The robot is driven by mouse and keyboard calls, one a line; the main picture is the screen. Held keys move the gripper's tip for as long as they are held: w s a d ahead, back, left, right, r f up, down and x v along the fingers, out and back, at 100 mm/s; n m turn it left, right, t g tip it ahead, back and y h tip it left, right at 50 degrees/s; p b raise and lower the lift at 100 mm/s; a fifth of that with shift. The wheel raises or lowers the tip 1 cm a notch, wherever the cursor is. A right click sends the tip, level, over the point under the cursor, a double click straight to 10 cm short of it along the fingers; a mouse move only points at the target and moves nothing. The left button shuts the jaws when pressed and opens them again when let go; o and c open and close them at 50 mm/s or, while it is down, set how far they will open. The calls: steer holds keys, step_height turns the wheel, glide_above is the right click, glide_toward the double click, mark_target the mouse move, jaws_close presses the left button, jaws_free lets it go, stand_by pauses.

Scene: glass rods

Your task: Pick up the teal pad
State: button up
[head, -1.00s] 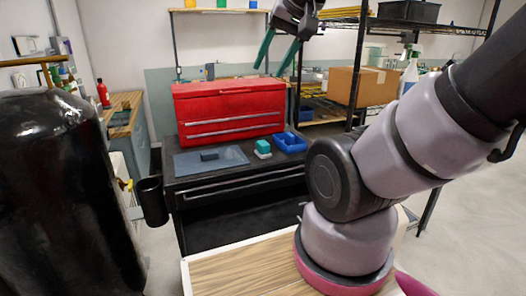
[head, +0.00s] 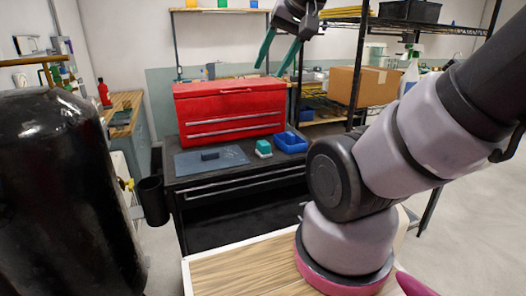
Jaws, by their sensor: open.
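The teal pad (head: 263,145) is a small block on a white base (head: 264,154) on the dark workbench top. It stands between a grey-blue mat on the left and a blue tray on the right. My gripper (head: 279,62) is high above the workbench, over the right part of the red toolbox. Its two teal fingers point down and are apart, with nothing between them. The gripper is well clear of the pad, and the pad is in plain view.
The red toolbox (head: 230,110) stands behind the pad. The mat (head: 232,163) bears a dark block (head: 210,156). The blue tray (head: 291,143) is close to the pad's right. A cardboard box (head: 360,86) sits on the shelf rack. A black tank (head: 65,190) stands at left.

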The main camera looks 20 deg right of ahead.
steer(key=o, duration=0.8)
steer(key=shift+w+r, duration=0.1)
steer(key=shift+w, duration=0.25)
steer(key=m+g+h, duration=0.2)
steer(key=m+g, duration=0.5)
steer(key=m, duration=0.6)
glide_above(264, 142)
step_height(264, 142, down, 25)
steer(key=f, duration=0.5)
steer(key=shift+s+a, duration=0.15)
steer(key=shift+a, duration=0.1)
steer(key=shift+d+f, duration=0.15)
steer(key=shift+f, duration=2.9)
